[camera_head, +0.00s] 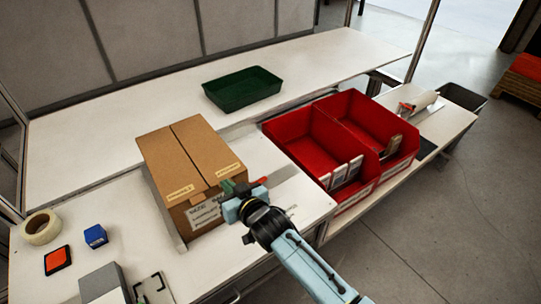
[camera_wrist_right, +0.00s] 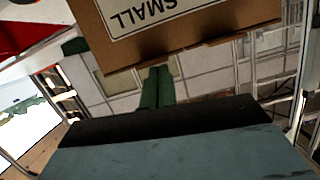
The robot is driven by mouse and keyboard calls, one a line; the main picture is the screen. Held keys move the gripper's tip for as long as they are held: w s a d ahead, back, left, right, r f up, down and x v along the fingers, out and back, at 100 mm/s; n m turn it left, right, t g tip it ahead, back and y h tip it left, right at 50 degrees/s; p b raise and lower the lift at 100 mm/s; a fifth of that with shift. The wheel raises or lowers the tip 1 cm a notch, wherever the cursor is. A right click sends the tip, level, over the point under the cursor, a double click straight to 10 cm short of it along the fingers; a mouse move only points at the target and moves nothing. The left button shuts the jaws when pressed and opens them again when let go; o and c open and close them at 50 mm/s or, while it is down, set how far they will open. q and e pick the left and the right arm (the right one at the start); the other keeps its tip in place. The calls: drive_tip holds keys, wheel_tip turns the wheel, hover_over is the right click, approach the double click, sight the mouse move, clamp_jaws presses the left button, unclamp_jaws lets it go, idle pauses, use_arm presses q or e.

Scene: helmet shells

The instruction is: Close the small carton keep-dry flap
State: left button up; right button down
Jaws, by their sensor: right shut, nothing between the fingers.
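The small brown carton (camera_head: 205,217) stands on the white bench, left of the red bins. Its two top panels, the left (camera_head: 168,165) and the right (camera_head: 208,148), lie nearly flat and meet along a seam. Each has a pale label near its front edge, too small to read. My right gripper (camera_head: 229,187) is shut and empty, with green fingertips at the carton's front right top corner; I cannot tell whether they touch it. In the right wrist view the shut fingers (camera_wrist_right: 157,88) are just off the carton side (camera_wrist_right: 200,25), which is printed SMALL. My left gripper is not in view.
Two red bins (camera_head: 312,150) holding a few items stand close to the right. A green tray (camera_head: 243,88) sits on the rear bench. A tape roll (camera_head: 41,228), a blue block (camera_head: 95,236) and an orange-black pad (camera_head: 57,260) lie at left. The rear bench is mostly clear.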

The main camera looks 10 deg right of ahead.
drive_tip(key=shift+r, duration=0.15)
drive_tip(key=s+d+r+p, duration=0.4)
drive_tip(key=s+d+r, duration=0.15)
drive_tip(key=s, duration=0.35)
drive_tip(key=s+d+f+g+h+b, duration=0.2)
drive_tip(key=s+d+f+b, duration=0.15)
drive_tip(key=f, duration=0.85)
drive_tip(key=s+d+f+m+g+h+b, duration=0.15)
drive_tip(key=s+d+f, duration=0.3)
drive_tip(key=f, duration=0.85)
drive_tip(key=s+d+f+g+h+b, duration=0.2)
drive_tip(key=s+d+f+b, duration=0.15)
drive_tip(key=f, duration=0.85)
drive_tip(key=s+d+f+g+b, duration=0.2)
drive_tip(key=s+d+f, duration=0.2)
drive_tip(key=s, duration=0.5)
drive_tip(key=s+d+f+g+h+b, duration=0.1)
drive_tip(key=s+d+f, duration=0.3)
drive_tip(key=s+f, duration=0.5)
drive_tip(key=s+d+f+g+h+b, duration=0.1)
drive_tip(key=s+d+f+g+b, duration=0.2)
drive_tip(key=s+f, duration=0.4)
drive_tip(key=s+d, duration=0.1)
drive_tip(key=s, duration=0.2)
drive_tip(key=shift+s+d+f+m+g, duration=0.15)
drive_tip(key=shift+s+f+m+g, duration=0.1)
drive_tip(key=shift+s+m+g, duration=0.1)
